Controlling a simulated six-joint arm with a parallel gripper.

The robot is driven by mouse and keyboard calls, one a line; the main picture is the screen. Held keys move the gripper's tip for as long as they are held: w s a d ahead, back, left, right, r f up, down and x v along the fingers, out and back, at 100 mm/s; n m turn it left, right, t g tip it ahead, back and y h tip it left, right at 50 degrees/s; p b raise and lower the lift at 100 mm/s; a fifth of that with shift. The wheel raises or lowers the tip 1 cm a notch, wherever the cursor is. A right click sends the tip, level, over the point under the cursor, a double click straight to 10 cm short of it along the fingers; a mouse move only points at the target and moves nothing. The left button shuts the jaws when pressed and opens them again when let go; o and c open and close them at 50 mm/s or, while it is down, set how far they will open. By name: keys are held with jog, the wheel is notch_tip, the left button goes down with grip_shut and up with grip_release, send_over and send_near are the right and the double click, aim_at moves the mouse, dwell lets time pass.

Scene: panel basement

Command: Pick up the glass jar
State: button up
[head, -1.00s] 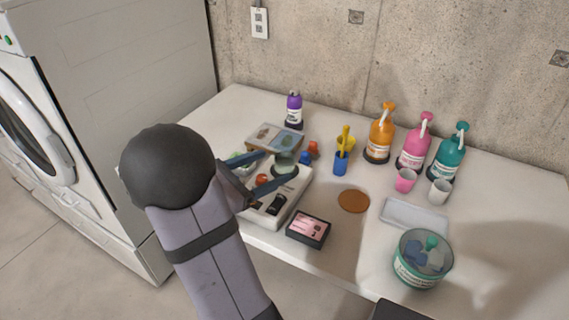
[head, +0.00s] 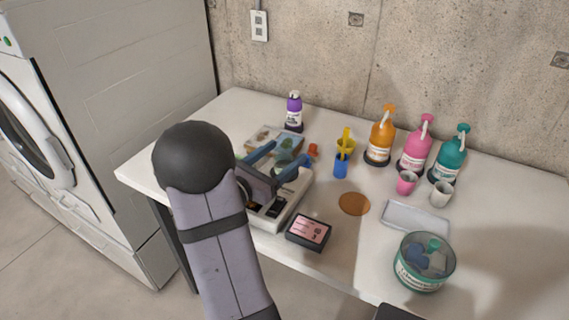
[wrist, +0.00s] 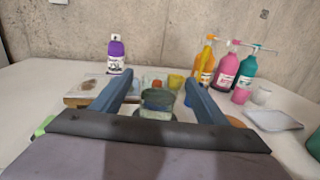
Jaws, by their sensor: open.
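The glass jar (wrist: 157,106) is a small clear greenish jar with a darker top, seen in the wrist view between the two blue fingers of my gripper (wrist: 158,80). In the head view, the fingers of my gripper (head: 286,158) are apart, one on each side of the jar (head: 284,154). The fingers and my arm hide part of it. A gap shows between the jar and each finger in the wrist view. I cannot tell exactly what the jar's base rests on.
A light tray with small items (head: 256,222) lies below my gripper. A dark box (head: 308,233) and a clear tub (head: 424,279) stand near the front edge.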

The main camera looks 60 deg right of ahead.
aim_at(291, 148)
jog(key=shift+s+d+r, duration=0.15)
jog(key=shift+d, duration=0.4)
jog(key=shift+s+d+p, duration=0.2)
jog(key=shift+d+p, duration=0.15)
jog(key=shift+d, duration=0.65)
jog(key=shift+s+d+p, duration=0.15)
jog(key=shift+d+p, duration=0.2)
jog(key=shift+d, duration=0.65)
jog(key=c, duration=1.3)
jog(key=shift+o, duration=0.2)
jog(key=shift+r, duration=0.3)
notch_tip(291, 148, up, 9)
jog(key=shift+r, duration=0.2)
